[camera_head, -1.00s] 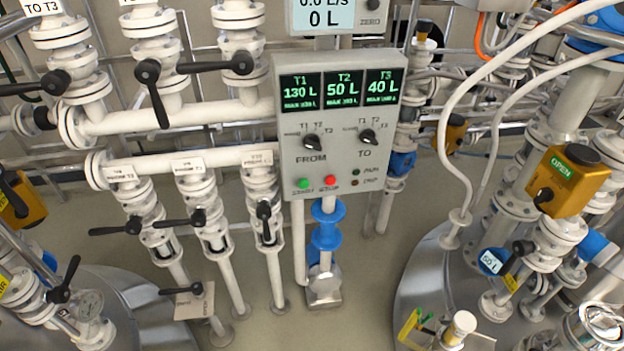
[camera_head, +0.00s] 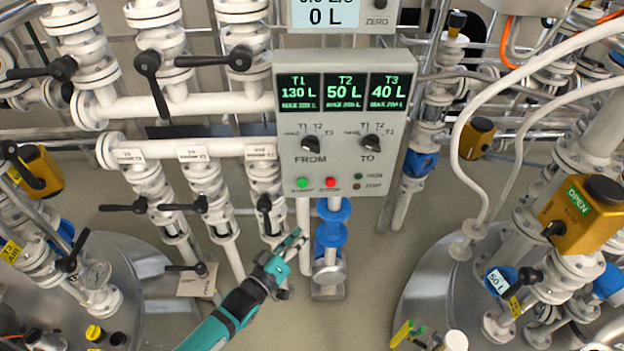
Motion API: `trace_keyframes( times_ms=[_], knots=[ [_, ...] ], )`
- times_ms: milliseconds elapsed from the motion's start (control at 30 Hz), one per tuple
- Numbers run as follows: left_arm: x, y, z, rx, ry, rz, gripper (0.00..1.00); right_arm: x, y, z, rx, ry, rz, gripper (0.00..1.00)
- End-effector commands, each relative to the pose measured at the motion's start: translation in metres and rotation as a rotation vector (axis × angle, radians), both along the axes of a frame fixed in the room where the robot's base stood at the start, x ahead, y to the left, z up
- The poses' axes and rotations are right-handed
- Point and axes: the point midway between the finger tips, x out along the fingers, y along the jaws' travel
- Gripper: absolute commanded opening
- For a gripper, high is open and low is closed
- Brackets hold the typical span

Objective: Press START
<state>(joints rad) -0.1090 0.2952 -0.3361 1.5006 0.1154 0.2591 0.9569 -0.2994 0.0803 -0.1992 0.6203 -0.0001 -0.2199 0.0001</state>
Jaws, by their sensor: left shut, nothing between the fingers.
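The grey control panel (camera_head: 343,158) stands in the middle of the head view. Its green START button (camera_head: 302,183) is at the lower left, with a red button (camera_head: 330,183) just to its right. The small labels under the buttons are blurred. My left gripper (camera_head: 297,240) is shut and empty, below the panel and apart from it, with its fingertips pointing up toward the green button. The FROM knob (camera_head: 311,144) and TO knob (camera_head: 371,142) sit above the buttons. The screens read T1 130 L, T2 50 L, T3 40 L. My right gripper is out of view.
White pipes with black-handled valves (camera_head: 200,204) stand left of the panel. A blue pipe fitting (camera_head: 333,236) is just right of my left gripper. A yellow valve box marked OPEN (camera_head: 582,214) and white hoses are at the right. A display reading 0 L (camera_head: 325,16) is above.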

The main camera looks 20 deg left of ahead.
Motion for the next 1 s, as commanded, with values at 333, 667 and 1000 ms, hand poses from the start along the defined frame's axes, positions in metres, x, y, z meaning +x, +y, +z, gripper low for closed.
trace_keyframes(
  times_ms=[333, 667, 1000],
  knots=[
    [0.004, -0.007, 0.037, -0.074, -0.058, -0.025, 0.00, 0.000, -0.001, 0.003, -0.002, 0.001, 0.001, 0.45],
    [0.007, -0.006, 0.036, -0.072, -0.059, -0.025, 0.00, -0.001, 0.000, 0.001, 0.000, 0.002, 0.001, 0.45],
    [0.045, 0.004, 0.032, -0.070, -0.061, -0.025, 0.00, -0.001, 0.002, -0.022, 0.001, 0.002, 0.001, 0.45]
  ],
)
